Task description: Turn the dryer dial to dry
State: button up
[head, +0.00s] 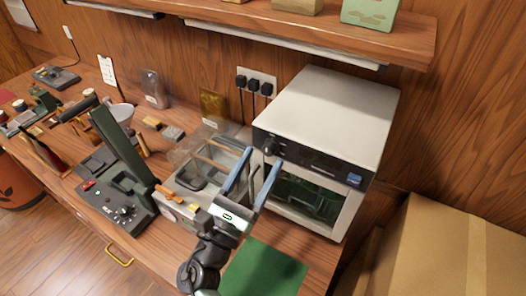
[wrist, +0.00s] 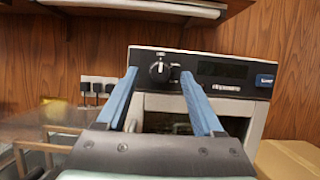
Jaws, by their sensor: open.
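The dryer (head: 330,110) is a white box with a black front panel and a glass door, standing at the right end of the bench. Its black dial (head: 270,146) is at the left end of the panel. In the wrist view the dial (wrist: 159,72) lies ahead, between the two blue fingertips, with a pale mark on it. The dial's labels are too small to read. My gripper (head: 263,158) is open and empty, in front of the dryer's left front. In the wrist view its fingers (wrist: 158,75) point at the panel; I cannot tell whether they touch it.
A blue button (wrist: 264,80) is at the panel's right end. A shelf (head: 330,30) hangs above. A clear-lidded machine (head: 200,180) and a black sealer-like device (head: 120,205) stand to the left. A green mat (head: 265,270) lies in front. Cardboard boxes (head: 450,250) are at the right.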

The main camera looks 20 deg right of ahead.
jog(key=shift+x, duration=0.9)
jog(key=shift+c, duration=0.2)
grip_shut()
